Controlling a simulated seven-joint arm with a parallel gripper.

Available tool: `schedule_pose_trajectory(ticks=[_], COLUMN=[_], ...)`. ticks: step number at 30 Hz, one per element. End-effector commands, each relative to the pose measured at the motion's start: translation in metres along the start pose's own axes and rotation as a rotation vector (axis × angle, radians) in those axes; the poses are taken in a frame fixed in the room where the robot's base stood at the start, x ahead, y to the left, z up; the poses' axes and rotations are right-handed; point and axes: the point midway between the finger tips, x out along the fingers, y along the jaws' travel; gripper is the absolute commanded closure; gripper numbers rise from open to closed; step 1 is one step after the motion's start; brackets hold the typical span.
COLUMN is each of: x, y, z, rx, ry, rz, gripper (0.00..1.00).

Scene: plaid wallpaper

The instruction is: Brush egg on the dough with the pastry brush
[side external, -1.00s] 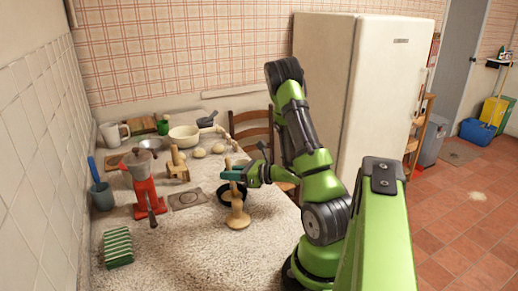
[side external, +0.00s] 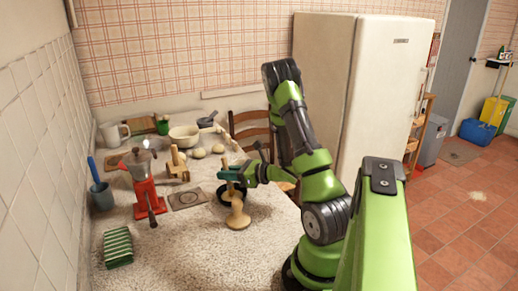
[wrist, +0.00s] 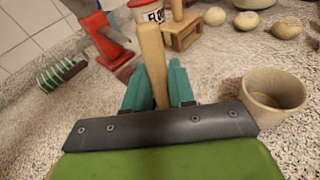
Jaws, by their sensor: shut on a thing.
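My gripper (side external: 230,174) is shut on the wooden handle of the pastry brush (side external: 238,218), held roughly upright over the front of the counter. In the wrist view the handle (wrist: 151,60) stands between the teal fingers (wrist: 158,90). Pale dough balls (side external: 198,153) lie farther back, also at the wrist view's top right (wrist: 246,21).
A white pan (side external: 184,136) stands behind. The front middle counter is clear.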

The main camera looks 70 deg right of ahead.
Motion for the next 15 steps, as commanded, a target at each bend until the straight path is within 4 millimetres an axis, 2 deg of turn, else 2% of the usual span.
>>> schedule_pose_trajectory(ticks=[8,15], x=[-0.0126,-0.0082], y=[-0.0003,0.0000], z=[-0.0034,-0.0026], rx=[0.003,0.002], ry=[0.002,0.003], rz=[-0.003,-0.001], gripper=[1.00,1.00])
